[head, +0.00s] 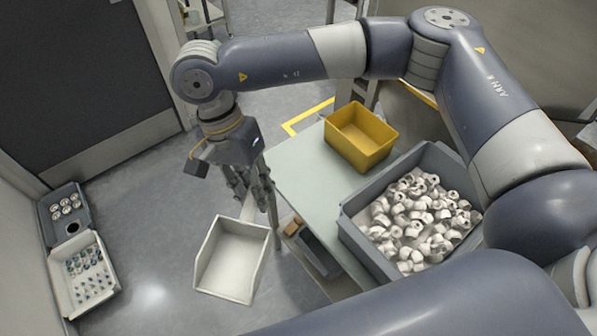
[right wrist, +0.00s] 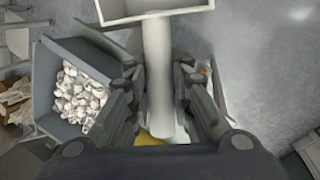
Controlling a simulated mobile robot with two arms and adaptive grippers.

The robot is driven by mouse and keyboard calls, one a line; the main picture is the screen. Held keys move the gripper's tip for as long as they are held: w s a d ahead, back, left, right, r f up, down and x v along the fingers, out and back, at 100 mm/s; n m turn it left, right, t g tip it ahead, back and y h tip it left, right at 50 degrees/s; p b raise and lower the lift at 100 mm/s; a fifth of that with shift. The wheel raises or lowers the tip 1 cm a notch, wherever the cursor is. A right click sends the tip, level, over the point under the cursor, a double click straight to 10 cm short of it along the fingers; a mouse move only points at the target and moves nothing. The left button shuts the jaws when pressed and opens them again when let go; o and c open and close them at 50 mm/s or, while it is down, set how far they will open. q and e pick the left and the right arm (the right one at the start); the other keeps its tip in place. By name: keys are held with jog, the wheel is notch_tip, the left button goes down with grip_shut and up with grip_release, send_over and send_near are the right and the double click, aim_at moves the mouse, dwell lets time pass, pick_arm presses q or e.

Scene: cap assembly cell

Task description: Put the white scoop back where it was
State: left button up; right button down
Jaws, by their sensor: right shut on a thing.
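The white scoop (head: 232,258) is an open, shallow box shape. In the head view it hangs in the air to the left of the table, with the floor behind it. My right gripper (head: 254,190) is shut on its handle, which the fingers mostly hide in that view. In the right wrist view the pale handle (right wrist: 158,85) runs between the two fingers of the right gripper (right wrist: 158,68). The scoop's box (right wrist: 150,12) is cut off at the top edge there. My left gripper is in neither view.
A pale green table (head: 305,165) carries a yellow bin (head: 345,150) and a grey bin (head: 350,232) full of white caps. A small brown block (head: 292,228) is near the table's left edge. Trays with small parts (head: 85,275) stand at the far left. Open floor lies between.

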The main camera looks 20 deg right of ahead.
jog(key=w+d+f+m+t+y+b, duration=0.15)
jog(key=w+d+f+m+b, duration=0.35)
jog(key=d+m, duration=0.65)
jog(key=w+d+f+m+t+y, duration=0.1)
jog(key=w+d+f+m+y, duration=0.25)
jog(key=d+f+m, duration=0.75)
jog(key=f+m, duration=0.1)
jog(key=f, duration=0.1)
jog(key=a+f+m+p, duration=0.1)
jog(key=f, duration=0.1)
jog(key=a+f+m, duration=0.1)
jog(key=f, duration=0.1)
jog(key=shift+w+a, duration=0.1)
jog(key=shift+w, duration=0.05)
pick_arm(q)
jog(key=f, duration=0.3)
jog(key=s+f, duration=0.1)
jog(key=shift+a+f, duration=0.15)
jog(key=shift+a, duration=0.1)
